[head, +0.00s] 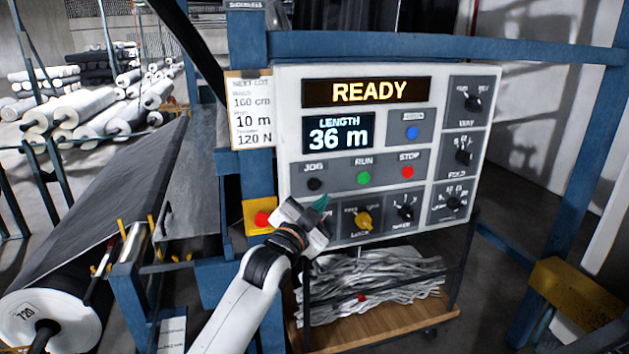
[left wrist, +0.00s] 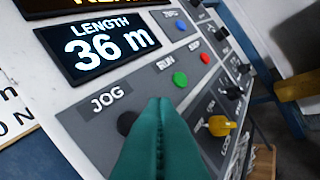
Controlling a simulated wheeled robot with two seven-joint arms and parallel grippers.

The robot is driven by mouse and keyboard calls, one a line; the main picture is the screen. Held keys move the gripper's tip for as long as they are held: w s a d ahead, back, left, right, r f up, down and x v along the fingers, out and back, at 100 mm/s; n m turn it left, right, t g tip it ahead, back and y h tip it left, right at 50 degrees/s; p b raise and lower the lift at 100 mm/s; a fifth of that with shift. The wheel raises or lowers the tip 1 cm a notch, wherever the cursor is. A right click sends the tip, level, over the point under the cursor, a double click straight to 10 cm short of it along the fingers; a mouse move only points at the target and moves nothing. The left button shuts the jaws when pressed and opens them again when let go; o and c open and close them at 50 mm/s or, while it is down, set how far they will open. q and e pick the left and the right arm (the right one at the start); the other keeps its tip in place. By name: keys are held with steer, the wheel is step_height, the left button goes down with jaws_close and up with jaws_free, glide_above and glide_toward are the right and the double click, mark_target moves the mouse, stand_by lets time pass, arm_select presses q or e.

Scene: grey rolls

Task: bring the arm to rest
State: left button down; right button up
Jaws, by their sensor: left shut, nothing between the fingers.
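My left arm (head: 237,310) reaches up from the bottom of the head view. My left gripper (head: 321,203) is shut and empty, in front of the lower left part of a white control panel (head: 290,120). I cannot tell whether the fingertips touch the panel. The panel display (head: 366,92) reads READY and the length display (head: 338,133) reads 36 m. My right gripper is not in view.
Blue frame posts (head: 250,50) and a beam stand around the panel. A red button on a yellow box (head: 262,217) sits left of the gripper. A shelf with grey material (head: 370,280) is below. A large fabric roll (head: 50,320) lies at left.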

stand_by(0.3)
arm_select(q)
steer(key=s+a+f+n+g+y+b, duration=0.1)
steer(key=s+a+f+n+g+y, duration=0.15)
steer(key=f, duration=1.05)
steer(key=s+a+f+n+g+y+b, duration=0.1)
steer(key=a+f, duration=0.2)
steer(key=f, duration=1.1)
steer(key=s+a+f+n+g+y+b, duration=0.1)
steer(key=s+a+f+n+g+y, duration=0.15)
steer(key=f, duration=1.05)
steer(key=s+a+f+n+g, duration=0.1)
steer(key=s+a+f+g, duration=0.15)
steer(key=s+f, duration=0.6)
steer(key=s+a+f+g, duration=0.1)
steer(key=s+a+f, duration=0.4)
steer(key=f, duration=0.7)
steer(key=s+a+f+n+g+y+b, duration=0.1)
steer(key=s+f, duration=0.5)
steer(key=s, duration=0.8)
steer(key=s+a+f+n+g+y+b, duration=0.1)
steer(key=s+a+f+g, duration=0.2)
steer(key=s, duration=1.1)
steer(key=s+a+f+n+g+b, duration=0.1)
steer(key=s+a+f+g, duration=0.2)
steer(key=s+f, duration=0.7)
steer(key=s, duration=0.4)
steer(key=shift+a+y, duration=0.2)
steer(key=shift+y, duration=0.2)
